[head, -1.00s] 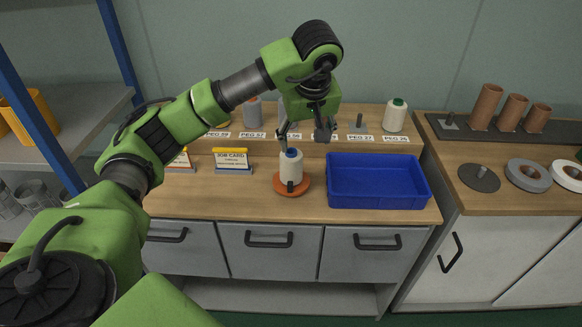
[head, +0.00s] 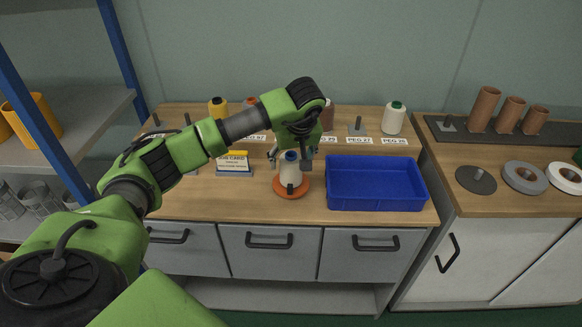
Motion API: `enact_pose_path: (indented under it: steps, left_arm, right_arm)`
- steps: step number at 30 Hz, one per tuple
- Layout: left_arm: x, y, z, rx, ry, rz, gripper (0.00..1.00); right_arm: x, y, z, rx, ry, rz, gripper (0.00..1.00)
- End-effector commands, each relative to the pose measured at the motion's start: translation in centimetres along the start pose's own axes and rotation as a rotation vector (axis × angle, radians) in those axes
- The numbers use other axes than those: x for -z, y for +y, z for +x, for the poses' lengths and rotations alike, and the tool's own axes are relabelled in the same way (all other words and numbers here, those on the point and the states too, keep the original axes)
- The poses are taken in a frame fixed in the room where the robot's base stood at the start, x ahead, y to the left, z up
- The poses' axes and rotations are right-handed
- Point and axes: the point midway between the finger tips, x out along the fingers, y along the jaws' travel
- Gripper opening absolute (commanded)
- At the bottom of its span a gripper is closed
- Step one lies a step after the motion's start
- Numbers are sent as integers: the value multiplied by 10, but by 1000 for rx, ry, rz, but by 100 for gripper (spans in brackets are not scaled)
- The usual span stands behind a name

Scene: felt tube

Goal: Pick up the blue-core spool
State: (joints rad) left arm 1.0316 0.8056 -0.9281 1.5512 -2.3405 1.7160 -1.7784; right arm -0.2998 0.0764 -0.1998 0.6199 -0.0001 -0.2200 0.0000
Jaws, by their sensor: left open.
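The blue-core spool (head: 290,172) is a white cone of thread with a blue core showing at its top. It stands upright on a round orange base (head: 291,192) on the wooden bench, just left of the blue bin. My left gripper (head: 290,161) is open around the spool's upper part, one finger on its left and one on its right. I cannot tell whether the fingers touch the thread. A dark part stands in front of the spool's lower half. My right gripper does not show.
A blue bin (head: 376,184) stands right of the spool, empty. Cardboard tubes (head: 484,109) and rolls are on the right bench.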

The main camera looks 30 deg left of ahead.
Motion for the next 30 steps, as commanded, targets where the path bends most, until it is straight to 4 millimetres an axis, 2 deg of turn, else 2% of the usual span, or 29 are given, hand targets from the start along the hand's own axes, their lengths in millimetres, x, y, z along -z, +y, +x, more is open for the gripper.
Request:
enact_pose_path:
  steps: [4, 11, 12, 15, 18, 26, 30]
  left_arm:
    - [0, 0, 15, 1, -1, 0, 63]
    - [0, 0, 18, -1, 1, 0, 63]
    - [0, 0, 17, -1, 1, 0, 60]
    - [0, 0, 17, -1, 1, 0, 34]
    - [0, 0, 17, -1, 1, 0, 13]
    - [1, 0, 16, -2, 2, -1, 13]
    - [7, 1, 4, -5, 6, -2, 13]
  right_arm:
    - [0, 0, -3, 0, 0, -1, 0]
    - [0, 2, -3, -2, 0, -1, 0]
    - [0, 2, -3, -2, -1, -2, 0]
    - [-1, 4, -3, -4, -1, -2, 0]
    - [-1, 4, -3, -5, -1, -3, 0]
    - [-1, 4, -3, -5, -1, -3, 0]
    - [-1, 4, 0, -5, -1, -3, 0]
